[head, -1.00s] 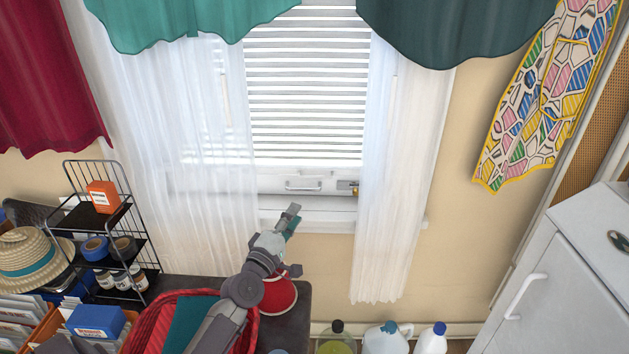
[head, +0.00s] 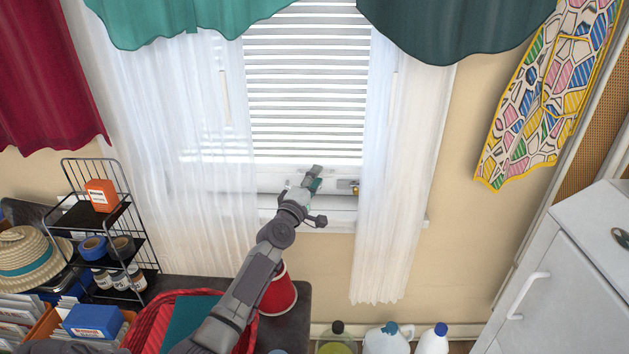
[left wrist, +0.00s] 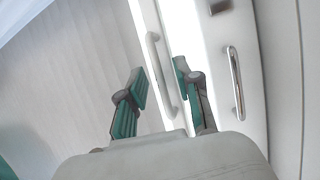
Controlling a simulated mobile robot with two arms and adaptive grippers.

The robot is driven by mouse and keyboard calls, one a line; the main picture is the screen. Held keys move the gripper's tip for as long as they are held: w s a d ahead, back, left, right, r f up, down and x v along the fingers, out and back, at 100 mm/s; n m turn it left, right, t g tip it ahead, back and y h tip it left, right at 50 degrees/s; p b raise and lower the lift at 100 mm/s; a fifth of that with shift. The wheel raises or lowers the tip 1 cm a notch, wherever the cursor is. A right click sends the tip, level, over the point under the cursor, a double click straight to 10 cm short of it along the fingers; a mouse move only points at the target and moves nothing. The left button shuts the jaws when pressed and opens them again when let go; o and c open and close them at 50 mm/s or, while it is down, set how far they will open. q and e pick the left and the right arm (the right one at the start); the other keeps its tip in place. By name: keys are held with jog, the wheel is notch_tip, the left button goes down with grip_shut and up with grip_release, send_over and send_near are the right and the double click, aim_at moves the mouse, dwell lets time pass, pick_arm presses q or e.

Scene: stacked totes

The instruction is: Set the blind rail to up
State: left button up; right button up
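The blind rail (head: 275,163) is a pale bar along the bottom of the lowered white slatted blind (head: 305,110). In the left wrist view the rail (left wrist: 145,22) carries a white bar handle (left wrist: 155,55). My left gripper (head: 315,179) is in front of the window, just below the rail. In the left wrist view its green-padded fingers (left wrist: 160,85) are apart, on either side of the white handle in the picture. I cannot tell whether they touch it. My arm hides part of the window frame. My right gripper is not in view.
A metal handle (left wrist: 236,85) sits on the frame beside the rail, with a brass latch (head: 355,188). Sheer curtains (head: 395,190) hang at both sides. Below are a red container (head: 281,292), a red basket (head: 150,325) and a black wire rack (head: 140,240).

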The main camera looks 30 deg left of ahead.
pick_arm(q)
grip_shut()
dwell(0.3)
